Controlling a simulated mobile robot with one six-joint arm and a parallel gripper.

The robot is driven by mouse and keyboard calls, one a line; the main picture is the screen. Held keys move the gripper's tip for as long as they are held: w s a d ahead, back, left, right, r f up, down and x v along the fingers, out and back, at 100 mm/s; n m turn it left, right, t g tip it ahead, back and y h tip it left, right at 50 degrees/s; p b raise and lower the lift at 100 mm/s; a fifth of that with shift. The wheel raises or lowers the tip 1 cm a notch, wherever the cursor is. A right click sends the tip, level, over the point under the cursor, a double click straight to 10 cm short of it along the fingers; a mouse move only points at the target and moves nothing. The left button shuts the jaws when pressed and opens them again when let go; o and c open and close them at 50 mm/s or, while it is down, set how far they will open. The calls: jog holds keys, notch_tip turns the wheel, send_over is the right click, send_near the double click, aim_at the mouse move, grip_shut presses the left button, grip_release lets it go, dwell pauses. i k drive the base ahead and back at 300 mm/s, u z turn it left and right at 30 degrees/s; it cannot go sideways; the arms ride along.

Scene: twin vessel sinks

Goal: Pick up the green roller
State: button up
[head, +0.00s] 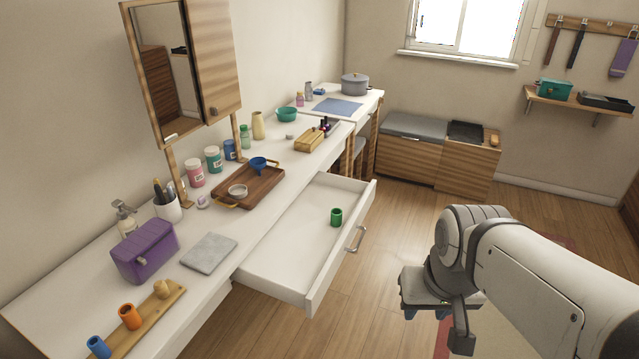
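The green roller (336,217) is a short green cylinder with a dark opening in its top. It stands upright on the floor of the open white drawer (290,248), near the drawer's front right part. My gripper (425,312) is to the right of the drawer and apart from it, pointing down above the wooden floor. Its two blue fingertips show apart, with nothing visible between them. The roller is in plain view and nothing touches it.
The drawer's front panel with its metal handle (356,240) stands between my gripper and the roller. The white counter (215,283) holds a purple box (146,250), a grey cloth (209,252) and a wooden tray (262,190). An orange roller (129,317) and a blue roller (98,347) stand at front left.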

aim_at(336, 218)
jog(key=u, duration=0.25)
jog(key=i, duration=1)
jog(key=z, duration=0.4)
jog(key=k, duration=0.65)
jog(key=z, duration=0.85)
jog(key=k, duration=0.7)
jog(key=z, duration=0.6)
jog(key=i, duration=1.35)
jog(key=u, duration=0.95)
jog(key=i, duration=1.2)
jog(key=u, duration=0.85)
jog(key=i, duration=0.35)
jog(key=u, duration=0.4)
